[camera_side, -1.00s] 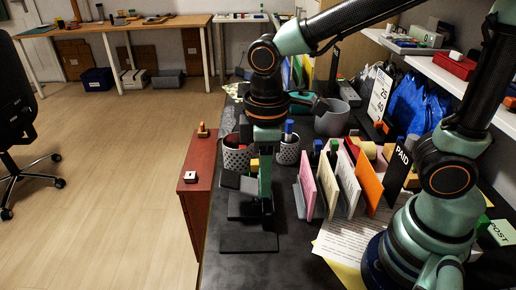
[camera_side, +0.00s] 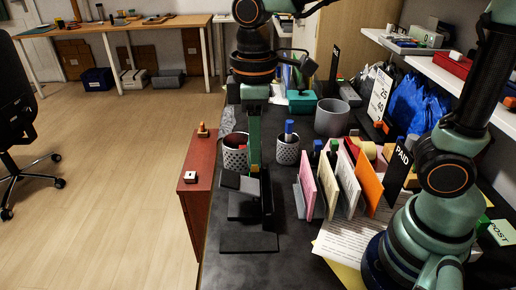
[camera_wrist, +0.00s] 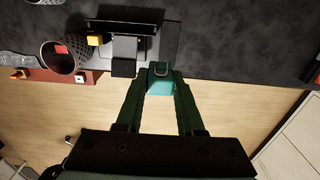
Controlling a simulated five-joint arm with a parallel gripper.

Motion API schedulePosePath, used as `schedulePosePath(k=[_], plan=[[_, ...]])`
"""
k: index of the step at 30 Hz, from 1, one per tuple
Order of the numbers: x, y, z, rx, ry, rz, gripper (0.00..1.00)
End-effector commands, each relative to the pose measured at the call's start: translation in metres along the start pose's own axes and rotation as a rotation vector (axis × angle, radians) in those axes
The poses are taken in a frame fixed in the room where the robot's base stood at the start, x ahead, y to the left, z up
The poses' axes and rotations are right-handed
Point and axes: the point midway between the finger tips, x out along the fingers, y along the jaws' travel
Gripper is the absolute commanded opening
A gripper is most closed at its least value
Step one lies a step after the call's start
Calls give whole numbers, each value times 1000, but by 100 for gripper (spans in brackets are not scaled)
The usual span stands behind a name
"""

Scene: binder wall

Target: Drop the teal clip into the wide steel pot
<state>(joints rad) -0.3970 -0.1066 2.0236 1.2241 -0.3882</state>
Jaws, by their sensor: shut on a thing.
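My gripper (camera_wrist: 160,92) is shut on the teal clip (camera_wrist: 160,87), which sits between its green fingertips in the wrist view. In the side view my gripper (camera_side: 254,150) points down above the dark stepped stand (camera_side: 247,208); I cannot make out the clip there. The wide steel pot (camera_side: 235,160) is a perforated metal cup with something red inside, just left of and behind the fingers. The pot also shows at the upper left of the wrist view (camera_wrist: 62,62), apart from the clip.
A narrower perforated pot (camera_side: 288,152) holding a blue-capped item stands to the right. Upright coloured folders (camera_side: 348,182) fill the right of the desk. A grey cup (camera_side: 332,120) and a teal box (camera_side: 300,103) stand behind. A red-brown cabinet (camera_side: 198,180) adjoins the left edge.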

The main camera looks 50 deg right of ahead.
Motion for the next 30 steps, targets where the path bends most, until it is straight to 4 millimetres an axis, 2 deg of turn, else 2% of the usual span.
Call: schedulePosePath(k=[3,9,15,18,21,24,30], plan=[[-3,38,-18,8,-3,-1,0],[-1,110,-40,8,-4,-2,0],[11,184,-44,7,-4,-3,0],[18,215,-41,6,-3,-2,0],[24,237,-38,4,-2,-2,0],[28,251,-34,2,-2,-2,0],[37,259,-32,0,-2,-2,0]])
